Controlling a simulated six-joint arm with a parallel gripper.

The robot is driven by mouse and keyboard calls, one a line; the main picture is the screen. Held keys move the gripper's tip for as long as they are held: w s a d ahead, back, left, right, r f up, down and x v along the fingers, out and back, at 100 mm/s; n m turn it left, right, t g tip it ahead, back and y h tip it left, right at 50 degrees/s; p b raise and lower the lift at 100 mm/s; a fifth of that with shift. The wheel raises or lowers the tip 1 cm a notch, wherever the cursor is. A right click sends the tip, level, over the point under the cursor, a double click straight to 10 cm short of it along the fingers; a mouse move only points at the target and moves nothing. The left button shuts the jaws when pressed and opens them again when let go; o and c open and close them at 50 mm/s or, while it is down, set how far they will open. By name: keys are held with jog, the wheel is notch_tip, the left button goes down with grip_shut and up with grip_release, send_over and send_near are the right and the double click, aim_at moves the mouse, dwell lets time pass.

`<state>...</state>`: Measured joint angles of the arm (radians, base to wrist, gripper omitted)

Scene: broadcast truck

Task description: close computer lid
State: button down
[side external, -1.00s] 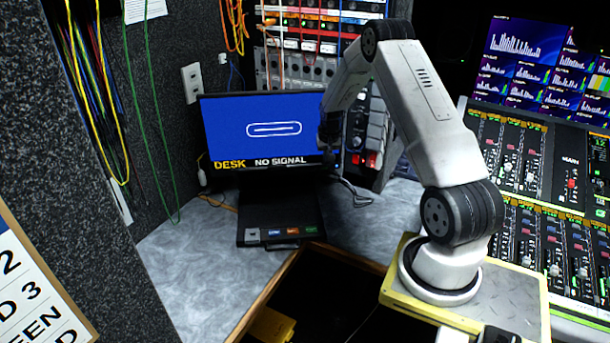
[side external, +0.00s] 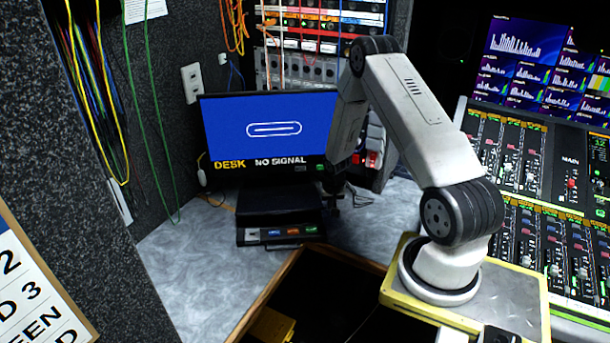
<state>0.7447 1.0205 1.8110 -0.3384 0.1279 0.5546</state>
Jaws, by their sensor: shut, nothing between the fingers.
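The black computer (side external: 284,237) sits on the grey desk below a monitor. Its front edge carries small coloured labels or buttons. A dark slab, which looks like its lid (side external: 278,206), lies over the rear part of the computer, with the front strip showing beyond it. I cannot tell its exact angle or whether it touches the base. My gripper (side external: 335,207) is shut and empty, low at the right side of the computer. Its dark fingers are small and partly lost against the dark background. I cannot tell whether they touch the lid.
The monitor (side external: 268,135) with a blue "DESK NO SIGNAL" picture stands behind the computer. A patch panel (side external: 300,70) is at the back and a mixing console (side external: 545,220) at the right. A dark wood-edged opening (side external: 310,295) lies in front. The desk (side external: 195,265) is clear at left.

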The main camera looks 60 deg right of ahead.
jog(key=shift+s+a+f, duration=0.1)
jog(key=shift+a+f, duration=0.1)
jog(key=shift+f, duration=0.65)
jog(key=shift+s+a+f, duration=0.15)
jog(key=shift+f, duration=0.75)
jog(key=shift+s+a+f, duration=0.1)
jog(key=shift+a+f, duration=0.1)
jog(key=shift+f, duration=0.65)
jog(key=shift+s+a+f, duration=0.1)
jog(key=shift+f, duration=0.2)
jog(key=shift+a, duration=0.1)
jog(key=shift+r, duration=1.1)
notch_tip(320, 180, up, 6)
jog(key=shift+s+a+r, duration=0.15)
jog(key=shift+r, duration=0.05)
